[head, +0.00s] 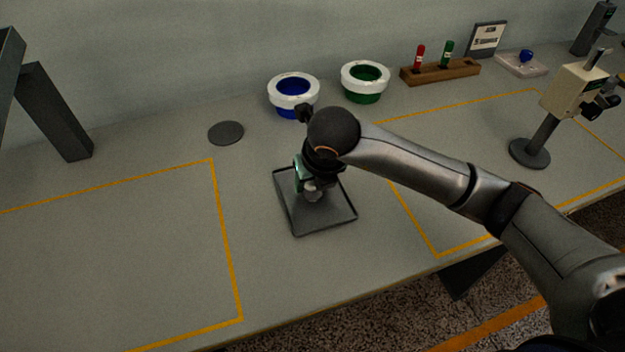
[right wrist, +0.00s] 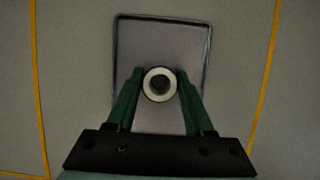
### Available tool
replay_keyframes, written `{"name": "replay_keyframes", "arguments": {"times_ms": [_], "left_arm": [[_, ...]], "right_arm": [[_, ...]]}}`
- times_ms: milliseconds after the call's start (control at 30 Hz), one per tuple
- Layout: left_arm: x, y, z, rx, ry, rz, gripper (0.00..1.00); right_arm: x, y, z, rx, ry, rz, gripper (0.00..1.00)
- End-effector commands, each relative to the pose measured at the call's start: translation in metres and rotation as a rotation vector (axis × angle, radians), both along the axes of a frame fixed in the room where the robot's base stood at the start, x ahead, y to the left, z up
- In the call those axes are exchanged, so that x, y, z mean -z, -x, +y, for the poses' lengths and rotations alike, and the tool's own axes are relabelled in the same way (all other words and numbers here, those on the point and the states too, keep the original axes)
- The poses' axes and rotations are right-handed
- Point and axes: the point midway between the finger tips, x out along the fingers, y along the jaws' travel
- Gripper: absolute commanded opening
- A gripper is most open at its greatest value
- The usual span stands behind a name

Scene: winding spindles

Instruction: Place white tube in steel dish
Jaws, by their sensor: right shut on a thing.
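The steel dish (head: 326,220) is a grey, low-rimmed rectangular tray in the middle of the bench. It fills the centre of the right wrist view (right wrist: 190,35). My right gripper (right wrist: 160,85), with green fingers, is shut on the white tube (right wrist: 148,84), seen end-on as a white ring with a dark centre. The gripper (head: 312,190) and tube are over the dish in the head view, where my arm partly hides them. I cannot tell whether the tube touches the dish floor. My left gripper is not in view.
A blue-centred white ring container (head: 293,108) and a green-centred one (head: 364,95) stand behind the dish. A wooden block (head: 440,72) holds red and green tubes. A grey disc (head: 226,132) lies left. A spindle device (head: 574,92) stands right. The left taped area (head: 120,260) is clear.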

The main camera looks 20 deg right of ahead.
Motion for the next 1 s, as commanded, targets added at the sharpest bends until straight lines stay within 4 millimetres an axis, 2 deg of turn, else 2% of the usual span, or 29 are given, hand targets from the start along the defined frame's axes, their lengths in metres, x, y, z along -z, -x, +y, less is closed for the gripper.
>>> {"name": "replay_keyframes", "arguments": {"times_ms": [33, 300, 533, 667, 767, 1000], "left_arm": [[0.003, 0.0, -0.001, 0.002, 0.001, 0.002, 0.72], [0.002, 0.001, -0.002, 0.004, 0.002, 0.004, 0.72], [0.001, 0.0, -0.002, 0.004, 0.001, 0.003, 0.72], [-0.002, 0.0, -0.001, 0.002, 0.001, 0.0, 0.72], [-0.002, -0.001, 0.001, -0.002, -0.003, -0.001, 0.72], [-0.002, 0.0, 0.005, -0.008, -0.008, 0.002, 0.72]], "right_arm": [[0.003, 0.0, 0.0, 0.0, 0.0, 0.0, 0.54], [0.001, 0.0, 0.0, 0.0, 0.0, 0.001, 0.82], [0.001, 0.0, 0.0, 0.0, 0.0, 0.001, 0.82], [-0.006, 0.001, 0.0, 0.0, -0.001, -0.001, 0.82], [-0.021, 0.007, 0.0, -0.002, -0.002, -0.003, 0.82], [-0.071, 0.027, 0.0, -0.003, -0.001, -0.004, 0.82]]}}
